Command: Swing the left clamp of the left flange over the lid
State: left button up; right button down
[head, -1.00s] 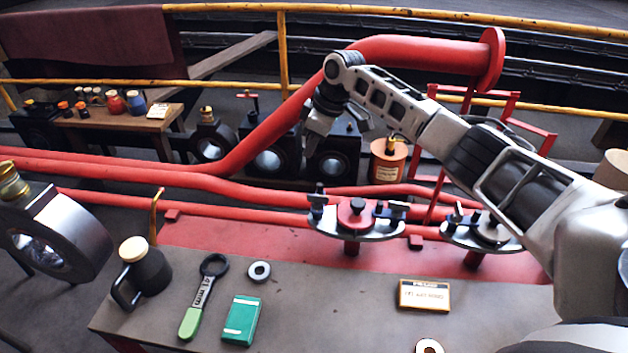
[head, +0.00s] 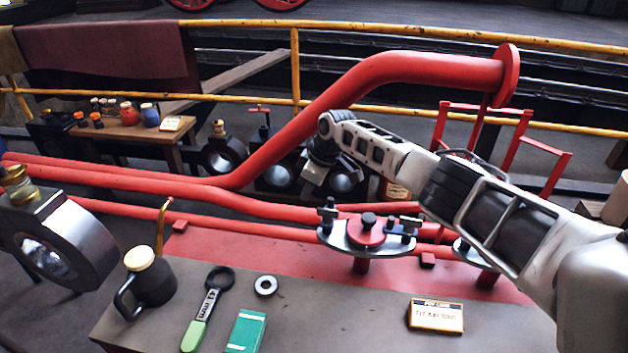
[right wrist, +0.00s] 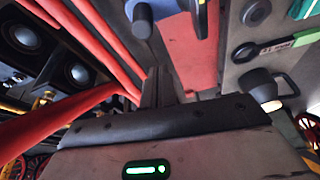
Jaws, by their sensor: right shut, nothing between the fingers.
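The left flange (head: 338,240) is a grey plate on a red post, with a red lid (head: 366,236) on top. Its left clamp (head: 328,214) is dark, with an upright bolt, at the plate's left edge, outside the lid. My right gripper (head: 309,188) is shut and empty, pointing down, just behind and left of the left clamp in the head view. In the right wrist view my fingers (right wrist: 160,86) are close together; a dark cylindrical knob (right wrist: 142,20) and a blue piece stand near them, apart. My left gripper is out of view.
A second flange (head: 466,252) is partly hidden behind my right arm. Red pipes (head: 250,206) run behind the flanges.

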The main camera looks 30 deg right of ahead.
jog(key=s+d+p, duration=0.1)
jog(key=s+d, duration=0.1)
jog(key=s, duration=0.1)
jog(key=shift+d, duration=0.4)
jog(key=shift+r, duration=0.1)
